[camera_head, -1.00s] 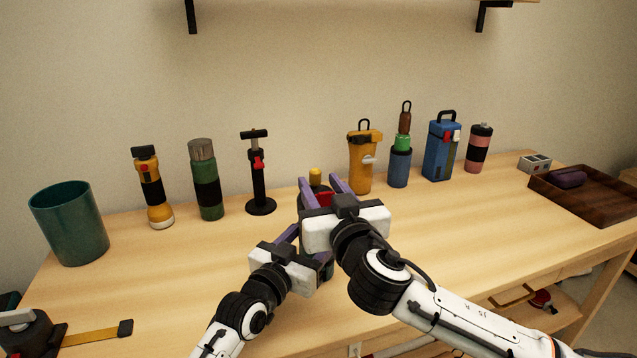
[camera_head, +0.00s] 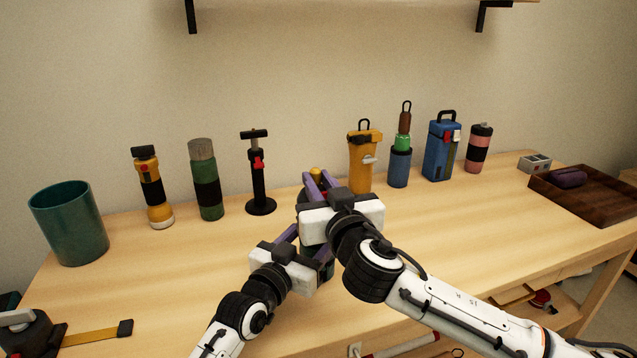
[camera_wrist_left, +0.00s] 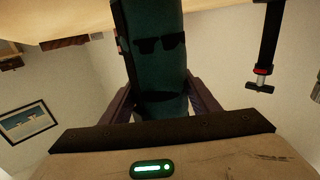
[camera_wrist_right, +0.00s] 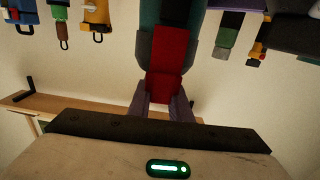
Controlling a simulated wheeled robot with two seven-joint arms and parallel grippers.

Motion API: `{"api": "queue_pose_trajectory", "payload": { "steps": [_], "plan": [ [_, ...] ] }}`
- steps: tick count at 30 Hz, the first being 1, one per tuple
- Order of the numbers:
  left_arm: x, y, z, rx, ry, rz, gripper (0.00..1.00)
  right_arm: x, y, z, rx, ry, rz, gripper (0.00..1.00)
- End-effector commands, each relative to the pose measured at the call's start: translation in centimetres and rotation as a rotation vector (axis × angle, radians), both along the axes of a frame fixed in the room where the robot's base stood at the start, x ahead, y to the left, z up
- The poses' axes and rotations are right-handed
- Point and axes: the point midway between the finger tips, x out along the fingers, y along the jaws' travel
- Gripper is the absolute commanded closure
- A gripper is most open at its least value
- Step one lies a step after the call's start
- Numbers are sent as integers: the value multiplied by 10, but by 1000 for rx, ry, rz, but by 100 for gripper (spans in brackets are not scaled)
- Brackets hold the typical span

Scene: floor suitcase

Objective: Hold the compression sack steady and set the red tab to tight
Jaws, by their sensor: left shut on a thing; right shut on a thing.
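The compression sack (camera_wrist_left: 160,55) is a dark teal upright body with black bands in the left wrist view. In the head view my grippers hide most of it, and a yellow top piece (camera_head: 315,171) shows above them. My left gripper (camera_wrist_left: 163,98) is shut on the sack, one finger on each side. The red tab (camera_wrist_right: 168,55) shows large in the right wrist view, in front of the teal body. My right gripper (camera_wrist_right: 160,102) is shut on the red tab, above the left gripper in the head view. The exact finger contact is partly hidden.
A teal bin (camera_head: 70,225), yellow flashlight (camera_head: 153,190), green bottle (camera_head: 206,182) and black pump (camera_head: 259,180) stand to the left. A yellow canister (camera_head: 361,165) and blue box (camera_head: 441,150) stand to the right. A brown tray (camera_head: 590,200) lies far right.

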Motion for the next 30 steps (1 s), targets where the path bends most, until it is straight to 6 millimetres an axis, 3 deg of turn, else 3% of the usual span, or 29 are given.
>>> {"api": "queue_pose_trajectory", "payload": {
  "steps": [9, 21, 22, 25, 30],
  "plan": [
    [0, 1, -5, 11, 5, 1, 76, -1, 2, 46, 13, -10, 3, 100],
    [0, 1, -7, 12, 9, 1, 76, -1, 0, 55, 9, -15, 4, 100],
    [0, 1, -7, 12, 9, 1, 76, -1, 0, 55, 9, -16, 4, 79],
    [0, 1, -7, 11, 10, 1, 76, -1, 0, 53, 8, -13, 3, 62],
    [0, 1, -6, 11, 9, 1, 76, 0, 0, 51, 6, -9, 2, 62]
  ]
}}
